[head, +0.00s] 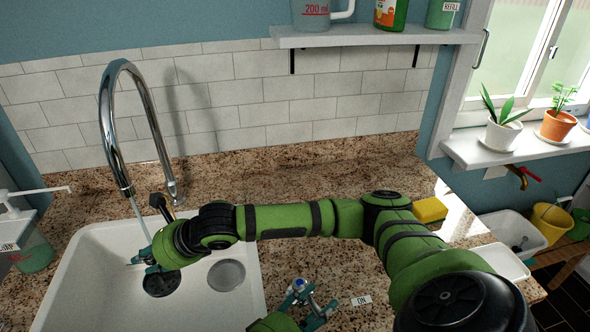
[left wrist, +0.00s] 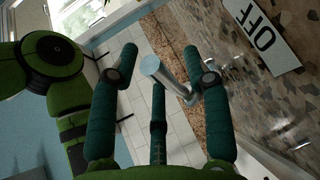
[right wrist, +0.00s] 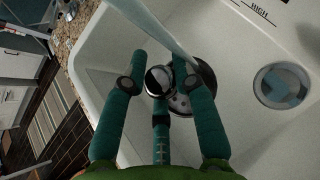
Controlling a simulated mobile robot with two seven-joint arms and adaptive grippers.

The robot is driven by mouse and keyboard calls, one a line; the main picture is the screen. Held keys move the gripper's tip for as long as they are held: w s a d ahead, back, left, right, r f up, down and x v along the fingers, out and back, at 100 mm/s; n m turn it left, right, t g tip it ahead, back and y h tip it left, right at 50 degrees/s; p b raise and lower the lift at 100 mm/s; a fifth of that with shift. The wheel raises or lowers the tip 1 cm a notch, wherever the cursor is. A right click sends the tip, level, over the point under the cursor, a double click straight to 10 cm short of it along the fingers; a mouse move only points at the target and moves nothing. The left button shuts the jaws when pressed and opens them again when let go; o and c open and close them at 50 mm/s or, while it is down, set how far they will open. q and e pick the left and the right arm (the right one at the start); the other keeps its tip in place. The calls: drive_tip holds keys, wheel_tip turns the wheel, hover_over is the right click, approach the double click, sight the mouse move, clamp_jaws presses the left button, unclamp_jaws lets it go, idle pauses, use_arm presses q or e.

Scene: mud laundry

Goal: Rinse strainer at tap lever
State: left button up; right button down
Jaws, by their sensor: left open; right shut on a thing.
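My right gripper (head: 146,258) is over the sink, below the spout of the chrome tap (head: 112,120). It is shut on a shiny round metal piece (right wrist: 158,80), which looks like part of the strainer; the fingers hide much of it. A pale water stream (head: 138,220) runs from the spout to this gripper and crosses the right wrist view (right wrist: 160,30). My left gripper (head: 305,296) is open over the counter right of the sink. The chrome tap lever (left wrist: 168,80) stands between its fingers; I cannot tell if they touch. An OFF label (left wrist: 258,35) lies close by.
The white sink (head: 90,275) has a dark round fitting (head: 160,284) under my right gripper and a grey round one (head: 227,275) beside it. A soap bottle (head: 32,245) stands at left.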

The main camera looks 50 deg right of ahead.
use_arm(q)
drive_tip(key=v, duration=1.2)
idle(0.3)
drive_tip(key=shift+s, duration=0.45)
drive_tip(key=x, duration=1.2)
drive_tip(key=shift+w, duration=0.1)
clamp_jaws()
